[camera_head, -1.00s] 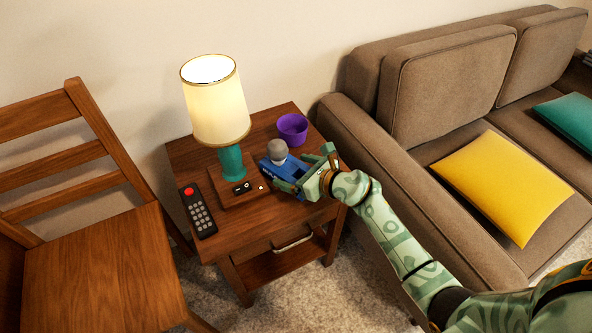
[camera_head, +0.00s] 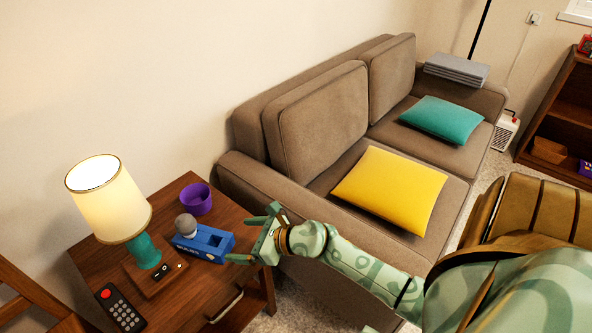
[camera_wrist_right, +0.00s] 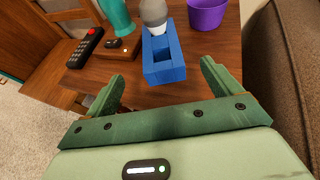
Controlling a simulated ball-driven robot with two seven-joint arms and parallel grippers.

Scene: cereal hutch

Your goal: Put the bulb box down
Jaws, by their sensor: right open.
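The blue bulb box (camera_head: 208,243) stands on the wooden side table (camera_head: 185,284), in front of the purple cup. A grey-white bulb (camera_head: 186,225) shows at its left end. In the right wrist view the box (camera_wrist_right: 163,62) lies beyond the fingers, apart from them, with an opening in its top. My right gripper (camera_head: 256,237) is open and empty, just right of the box, near the table's right edge. Its two fingers (camera_wrist_right: 162,88) are spread wide in the wrist view. My left gripper is not in view.
A lit lamp (camera_head: 110,198) with a teal stem stands left of the box. A purple cup (camera_head: 196,200) is behind it, and a black remote (camera_head: 121,307) lies at the front left. The brown sofa (camera_head: 245,183) stands close to the table's right side.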

